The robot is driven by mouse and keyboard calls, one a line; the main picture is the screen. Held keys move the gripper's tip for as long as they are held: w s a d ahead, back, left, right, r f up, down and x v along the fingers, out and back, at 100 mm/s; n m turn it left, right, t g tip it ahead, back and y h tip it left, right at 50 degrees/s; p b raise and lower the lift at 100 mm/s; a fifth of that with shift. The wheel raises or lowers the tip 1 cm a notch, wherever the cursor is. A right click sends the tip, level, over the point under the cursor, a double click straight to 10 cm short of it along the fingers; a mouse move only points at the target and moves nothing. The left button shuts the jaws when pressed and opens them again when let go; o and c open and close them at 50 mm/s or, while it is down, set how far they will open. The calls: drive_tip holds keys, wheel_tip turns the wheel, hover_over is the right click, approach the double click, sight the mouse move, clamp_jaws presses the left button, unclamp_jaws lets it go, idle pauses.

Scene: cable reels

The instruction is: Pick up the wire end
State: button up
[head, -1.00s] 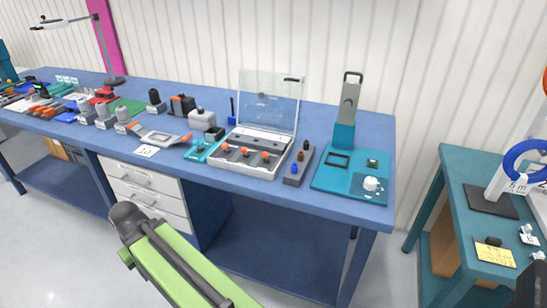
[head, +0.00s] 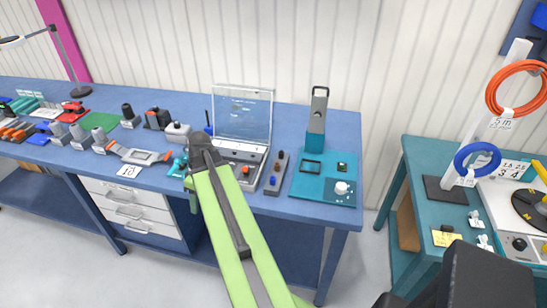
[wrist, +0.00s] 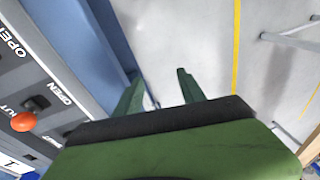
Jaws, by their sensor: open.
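A blue cable reel (head: 477,160) and an orange cable reel (head: 517,88) hang on a white stand at the right, above a teal table. A loose wire end cannot be made out clearly at this size. Small white pieces (head: 475,219) lie on the table below the blue reel. My gripper (wrist: 158,76) is open and empty in the wrist view, its two green fingers apart over the floor. In the head view my green arm reaches over the front of the blue bench, and the gripper itself is mostly hidden.
The blue bench (head: 330,193) holds a clear-lidded case (head: 243,118), a teal fixture (head: 322,185) and several tools. A panel with an orange knob (wrist: 23,121) is close left of my gripper. The teal table (head: 420,160) also holds a yellow note (head: 446,239). Floor separates the tables.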

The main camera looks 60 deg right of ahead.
drive_tip(key=s+d+r+n+t+p, duration=0.1)
drive_tip(key=s+d+r+p, duration=0.3)
drive_tip(key=d+r, duration=0.25)
drive_tip(key=s+d+r+p, duration=0.3)
drive_tip(key=s+d+r, duration=0.2)
drive_tip(key=d, duration=0.2)
drive_tip(key=n+t+p, duration=0.2)
drive_tip(key=p, duration=0.5)
approach(273, 178)
drive_tip(key=b+x, duration=0.1)
drive_tip(key=b, duration=0.3)
drive_tip(key=b+x, duration=0.1)
drive_tip(key=b, duration=0.2)
drive_tip(key=b+x, duration=0.2)
drive_tip(key=b, duration=0.2)
drive_tip(key=shift+w+d+r+b, duration=0.1)
drive_tip(key=shift+w+d+b, duration=0.05)
drive_tip(key=shift+d+b, duration=0.15)
drive_tip(key=shift+w, duration=0.15)
drive_tip(key=b+x, duration=0.3)
drive_tip(key=s+b+x, duration=0.1)
drive_tip(key=b+x, duration=0.1)
drive_tip(key=shift+w+a+f, duration=0.1)
drive_tip(key=shift+a+f, duration=0.1)
drive_tip(key=shift+f, duration=0.05)
drive_tip(key=shift+w, duration=0.1)
drive_tip(key=shift+r, duration=0.1)
clamp_jaws()
